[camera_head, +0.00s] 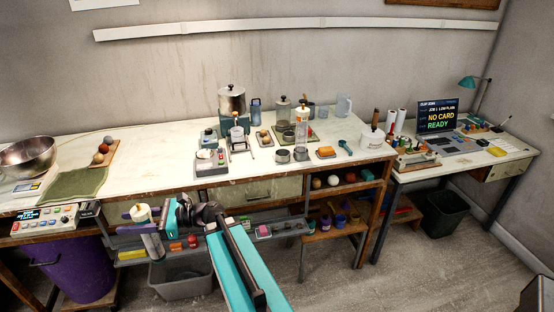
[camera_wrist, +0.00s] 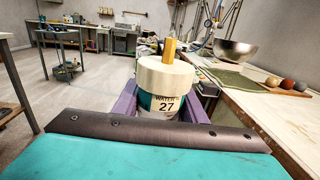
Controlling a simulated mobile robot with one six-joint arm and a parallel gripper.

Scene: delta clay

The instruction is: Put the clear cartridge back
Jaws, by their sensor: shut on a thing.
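My gripper (camera_wrist: 162,110) is shut on a white cartridge (camera_wrist: 160,74) with a wide cream cap, a yellow peg on top and a label reading "WATER 27". The purple fingers stand on both sides of it. It looks upright in the wrist view. In the head view my gripper (camera_head: 155,216) holds it at the lower left, in front of the bench's front edge. I cannot tell whether it touches anything below. A grey tray rail (camera_head: 275,232) with several small coloured items runs under the bench front, partly hidden by my arm.
The bench (camera_head: 140,150) carries a steel bowl (camera_head: 27,157), a green cloth (camera_head: 75,186), a board with balls and several jars and devices. A purple bin (camera_head: 80,268) and grey bin (camera_head: 180,276) stand below. A screen (camera_head: 437,115) at right reads "NO CARD READY".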

